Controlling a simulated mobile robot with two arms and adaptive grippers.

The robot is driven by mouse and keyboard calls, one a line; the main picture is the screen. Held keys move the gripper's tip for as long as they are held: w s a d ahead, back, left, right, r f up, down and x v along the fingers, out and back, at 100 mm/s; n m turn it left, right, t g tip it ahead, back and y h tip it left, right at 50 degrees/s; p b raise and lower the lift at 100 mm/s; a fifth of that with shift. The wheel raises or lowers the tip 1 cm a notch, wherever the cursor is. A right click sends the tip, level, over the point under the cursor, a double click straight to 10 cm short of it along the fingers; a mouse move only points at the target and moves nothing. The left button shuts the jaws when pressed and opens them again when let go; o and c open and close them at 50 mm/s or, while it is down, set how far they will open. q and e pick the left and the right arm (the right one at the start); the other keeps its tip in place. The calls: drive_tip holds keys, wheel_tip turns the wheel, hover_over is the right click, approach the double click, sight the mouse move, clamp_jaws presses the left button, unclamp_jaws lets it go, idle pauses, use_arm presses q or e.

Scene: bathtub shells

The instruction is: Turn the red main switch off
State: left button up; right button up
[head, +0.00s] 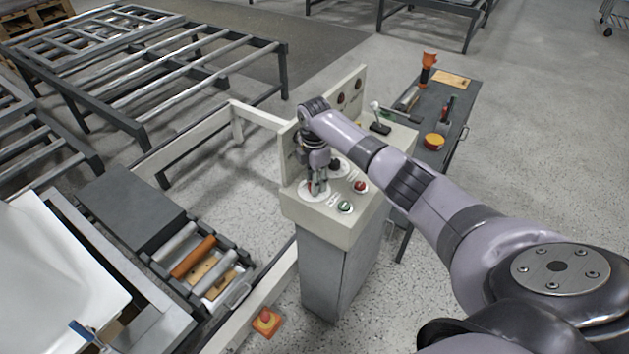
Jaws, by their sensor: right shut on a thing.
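The red main switch (311,187) sits on a round pale plate on the sloped top of a cream control console (335,228). Only a little red shows between the fingers, so which way the switch points is hidden. My right gripper (317,190) reaches down onto it from above and is shut on it. My right arm comes in from the lower right and crosses over the console. My left gripper is not in view.
A red button (360,187) and a green button (345,207) are close to my right gripper on the console. An upright panel (350,92) stands behind. A dark tool bench (455,120) is at the right, and a tray of rollers (198,258) is at lower left.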

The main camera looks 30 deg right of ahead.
drive_tip(key=shift+w+r, duration=0.1)
drive_tip(key=shift+r, duration=0.05)
drive_tip(key=o, duration=1.2)
drive_tip(key=shift+c, duration=0.2)
wheel_tip(320, 180, up, 12)
